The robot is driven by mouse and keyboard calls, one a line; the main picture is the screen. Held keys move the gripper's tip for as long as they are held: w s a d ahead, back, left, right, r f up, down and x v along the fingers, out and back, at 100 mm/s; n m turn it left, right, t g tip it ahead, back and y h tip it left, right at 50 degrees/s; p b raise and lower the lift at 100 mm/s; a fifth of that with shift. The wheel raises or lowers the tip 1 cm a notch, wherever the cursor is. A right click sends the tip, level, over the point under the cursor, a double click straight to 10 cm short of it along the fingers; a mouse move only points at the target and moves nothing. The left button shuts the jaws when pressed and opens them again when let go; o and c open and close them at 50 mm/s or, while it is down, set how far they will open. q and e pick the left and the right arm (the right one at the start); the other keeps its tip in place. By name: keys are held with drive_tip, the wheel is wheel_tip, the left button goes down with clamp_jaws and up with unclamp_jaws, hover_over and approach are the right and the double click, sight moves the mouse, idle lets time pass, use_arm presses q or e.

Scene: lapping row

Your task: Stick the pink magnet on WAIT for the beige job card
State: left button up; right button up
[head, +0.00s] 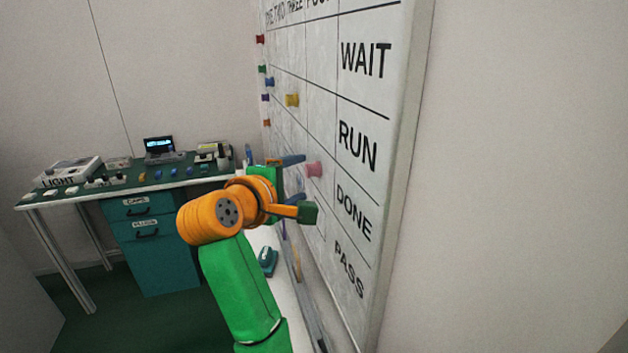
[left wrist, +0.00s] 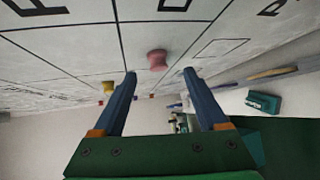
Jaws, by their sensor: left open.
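The pink magnet (head: 314,169) is a small spool shape stuck on the whiteboard (head: 322,80), near the line between the RUN and DONE rows; I cannot tell its exact cell. My left gripper (head: 298,178) is open, its blue fingers pointing at the board around the magnet's height. In the left wrist view the pink magnet (left wrist: 157,59) shows just beyond the gap between the open fingertips (left wrist: 158,78), apparently not held. The WAIT label (head: 366,60) is at the board's upper right. I cannot make out a beige job card. My right gripper is not in view.
A yellow magnet (head: 292,100) sits higher on the board, with several small coloured magnets along its far edge. A teal labelled block (head: 268,261) lies on the ledge below. A green-topped bench (head: 130,178) with equipment stands at the back left.

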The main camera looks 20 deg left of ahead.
sight(307, 171)
use_arm(q)
drive_tip(key=p+x, duration=0.1)
drive_tip(key=x, duration=0.1)
drive_tip(key=a+x, duration=0.1)
drive_tip(key=x, duration=0.2)
drive_tip(key=shift+w+a+r+p, duration=0.1)
drive_tip(key=shift+w+p, duration=0.3)
drive_tip(key=shift+w+d, duration=0.3)
drive_tip(key=shift+w, duration=0.1)
drive_tip(key=shift+s+a, duration=0.15)
drive_tip(key=c, duration=0.5)
clamp_jaws()
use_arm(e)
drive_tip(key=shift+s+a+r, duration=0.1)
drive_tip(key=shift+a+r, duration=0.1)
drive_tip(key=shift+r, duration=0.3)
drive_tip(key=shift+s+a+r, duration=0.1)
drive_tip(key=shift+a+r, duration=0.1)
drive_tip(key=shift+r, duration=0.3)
use_arm(q)
drive_tip(key=shift+s+a, duration=0.15)
drive_tip(key=shift+a, duration=0.1)
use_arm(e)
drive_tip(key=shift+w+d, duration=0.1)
use_arm(q)
drive_tip(key=shift+s+a, duration=0.65)
drive_tip(key=shift+a, duration=0.3)
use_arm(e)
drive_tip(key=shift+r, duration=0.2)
